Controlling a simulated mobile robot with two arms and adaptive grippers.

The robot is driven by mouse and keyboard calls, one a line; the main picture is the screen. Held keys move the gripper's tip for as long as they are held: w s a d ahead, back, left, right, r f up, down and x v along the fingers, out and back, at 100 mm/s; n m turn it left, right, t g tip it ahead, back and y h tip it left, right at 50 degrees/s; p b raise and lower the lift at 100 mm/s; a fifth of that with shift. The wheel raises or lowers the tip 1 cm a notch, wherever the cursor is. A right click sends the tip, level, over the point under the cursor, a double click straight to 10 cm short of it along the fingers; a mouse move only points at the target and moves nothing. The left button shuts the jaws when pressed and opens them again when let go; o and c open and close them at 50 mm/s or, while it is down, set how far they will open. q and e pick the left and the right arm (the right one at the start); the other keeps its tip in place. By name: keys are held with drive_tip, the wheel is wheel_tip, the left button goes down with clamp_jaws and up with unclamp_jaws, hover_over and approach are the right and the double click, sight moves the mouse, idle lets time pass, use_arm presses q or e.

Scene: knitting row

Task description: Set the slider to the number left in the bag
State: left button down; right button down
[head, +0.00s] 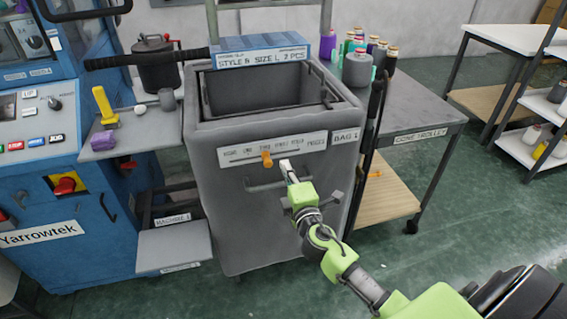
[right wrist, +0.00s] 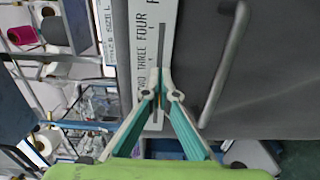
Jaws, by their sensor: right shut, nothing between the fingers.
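The grey bag bin (head: 232,205) stands in the middle of the head view, labelled "BAG 1". Its visible inner walls (head: 260,92) are bare; the bottom is hidden. A white number scale (head: 240,152) on its front carries the slider, an orange knob (head: 267,159) that looks close to "TWO". My right gripper (head: 286,166) is shut and empty, just right of the knob. Whether they touch is unclear. My left gripper is out of view.
A handle bar (head: 262,186) sits below the scale. A blue machine (head: 60,190) stands left; a trolley (head: 425,105) with yarn cones stands right. Open floor lies at right.

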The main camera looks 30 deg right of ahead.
drive_tip(key=v, duration=0.4)
drive_tip(key=shift+s+a, duration=0.1)
drive_tip(key=shift+s, duration=0.2)
idle(0.3)
drive_tip(key=s+a+f+m+g+y, duration=0.1)
drive_tip(key=s+f+m+g, duration=0.3)
drive_tip(key=f, duration=0.8)
drive_tip(key=s+f+g, duration=0.2)
drive_tip(key=s+f, duration=0.3)
drive_tip(key=f, duration=0.7)
drive_tip(key=s+a+f+m+g+y, duration=0.1)
drive_tip(key=s+f+m+g, duration=0.3)
drive_tip(key=f, duration=0.8)
drive_tip(key=s+a+f+m+g, duration=0.1)
drive_tip(key=s+f, duration=0.5)
drive_tip(key=s, duration=0.6)
drive_tip(key=s+a+f+m+g+y+p, duration=0.1)
drive_tip(key=s+f, duration=0.5)
drive_tip(key=s, duration=0.6)
drive_tip(key=s+a+f+m+g+y, duration=0.1)
drive_tip(key=s+a+f+m+g, duration=0.2)
drive_tip(key=s+f, duration=0.4)
drive_tip(key=s+a+g, duration=0.1)
drive_tip(key=s, duration=0.4)
drive_tip(key=shift+a+g+p, duration=0.3)
drive_tip(key=shift+p, duration=0.1)
drive_tip(key=shift+s, duration=0.1)
